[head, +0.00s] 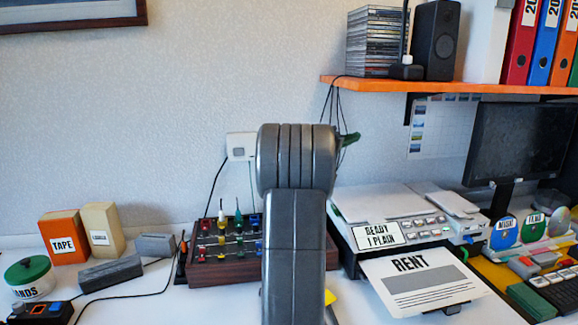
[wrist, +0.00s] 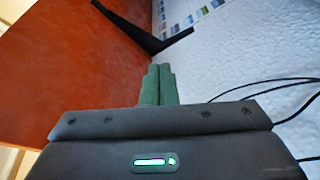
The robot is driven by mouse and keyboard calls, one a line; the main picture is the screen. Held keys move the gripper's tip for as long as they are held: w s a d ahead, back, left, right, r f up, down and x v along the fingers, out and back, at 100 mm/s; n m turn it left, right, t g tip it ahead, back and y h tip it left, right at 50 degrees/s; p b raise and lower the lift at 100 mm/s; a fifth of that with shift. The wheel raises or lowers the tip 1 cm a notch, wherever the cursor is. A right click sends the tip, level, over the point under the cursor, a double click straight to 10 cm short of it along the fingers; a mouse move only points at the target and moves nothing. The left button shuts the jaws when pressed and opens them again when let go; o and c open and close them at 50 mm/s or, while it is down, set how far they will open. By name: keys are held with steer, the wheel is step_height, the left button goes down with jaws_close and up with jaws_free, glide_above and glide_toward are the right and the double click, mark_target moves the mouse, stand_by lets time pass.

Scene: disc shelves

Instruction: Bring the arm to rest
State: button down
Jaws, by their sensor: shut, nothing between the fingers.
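My gripper (wrist: 158,70) shows in the wrist view with its two green fingers side by side, closed together and empty. In the head view only a small green part of my gripper (head: 350,138) shows, behind the upper right of my arm. My grey arm stands upright in the middle of the head view, in front of the wall, and hides most of the gripper. In the wrist view the fingers point toward the wall and the orange shelf (wrist: 60,60), whose underside fills the left.
The orange shelf (head: 450,87) holds discs, a speaker and binders at the upper right. Its black bracket (wrist: 140,28) is beyond my fingertips. A printer (head: 395,205) with a RENT sheet (head: 420,280) stands right of my arm.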

steer(key=w+n+p, duration=0.1)
steer(key=p, duration=0.2)
steer(key=w+r+p, duration=0.1)
steer(key=w+p, duration=0.1)
steer(key=p, duration=0.1)
steer(key=w+a+r+n+p, duration=0.1)
steer(key=p, duration=0.3)
steer(key=shift+w+n+y, duration=0.2)
steer(key=shift+n+y, duration=0.1)
steer(key=shift+y, duration=0.1)
steer(key=shift+d, duration=0.1)
